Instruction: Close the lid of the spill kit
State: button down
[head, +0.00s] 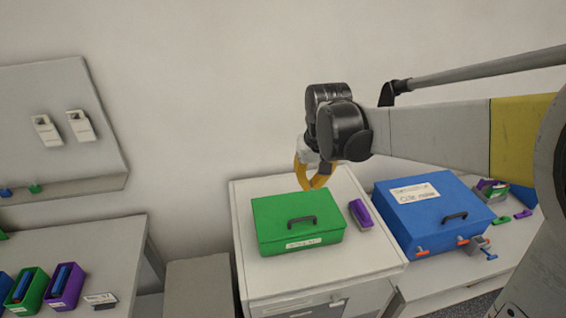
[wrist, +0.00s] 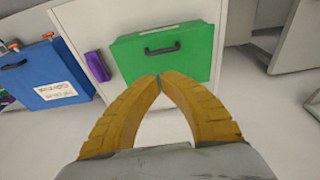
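A green box (head: 297,219) with a dark handle on its lid and a white label on its front stands on the white cabinet; its label is too small to read surely, but it looks like the spill kit. Its lid (head: 285,208) lies flat and looks shut. In the wrist view the green lid (wrist: 180,55) shows beyond the fingers. My gripper (head: 314,187) is above and behind the box's back right edge, apart from it. In the wrist view its yellow fingertips (wrist: 159,77) meet with nothing between them.
A purple object (head: 361,214) lies just right of the green box. A blue box (head: 432,212) with a label and orange latches stands farther right. The white cabinet top (head: 370,255) is bare in front. A wall is behind; a bench with small bins (head: 65,287) is at left.

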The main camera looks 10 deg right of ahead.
jog(key=b, duration=0.1)
send_near(305, 212)
jog(key=shift+g, duration=0.3)
jog(key=s+f, duration=0.1)
jog(key=a+f, duration=0.1)
jog(key=s+f, duration=0.1)
jog(key=shift+s+a+f, duration=0.3)
jog(key=shift+s+f, duration=0.05)
jog(key=shift+f, duration=0.25)
jog(key=shift+s+f+b, duration=0.1)
jog(key=shift+f+b, duration=0.8)
jog(key=shift+b, duration=0.15)
jog(key=shift+s, duration=0.1)
